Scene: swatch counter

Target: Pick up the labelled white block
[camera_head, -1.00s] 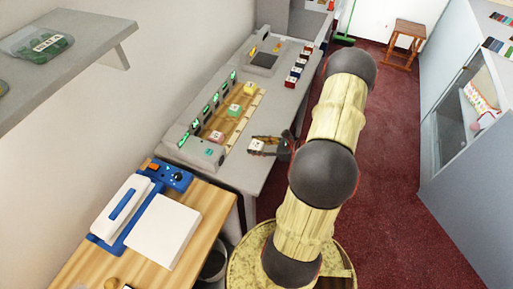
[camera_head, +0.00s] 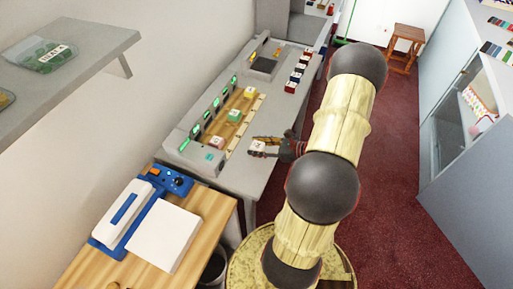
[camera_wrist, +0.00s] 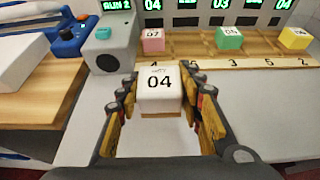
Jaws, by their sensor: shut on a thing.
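The white block (camera_wrist: 160,88), labelled 04, is between the two fingers of my gripper (camera_wrist: 160,110) in the wrist view. The fingers are closed on its sides, and its label faces the wrist camera. In the head view the white block (camera_head: 257,146) shows at the tip of my gripper (camera_head: 268,146), over the front part of the grey counter (camera_head: 235,180). I cannot tell for sure whether its underside is clear of the counter.
Pink (camera_wrist: 153,40), green (camera_wrist: 229,38) and yellow (camera_wrist: 295,38) blocks stand on a wooden rack behind, under green displays. A grey box (camera_wrist: 105,50) stands at the rack's left end. A wooden table (camera_head: 207,205) with a blue-and-white device (camera_head: 122,215) is at the front left.

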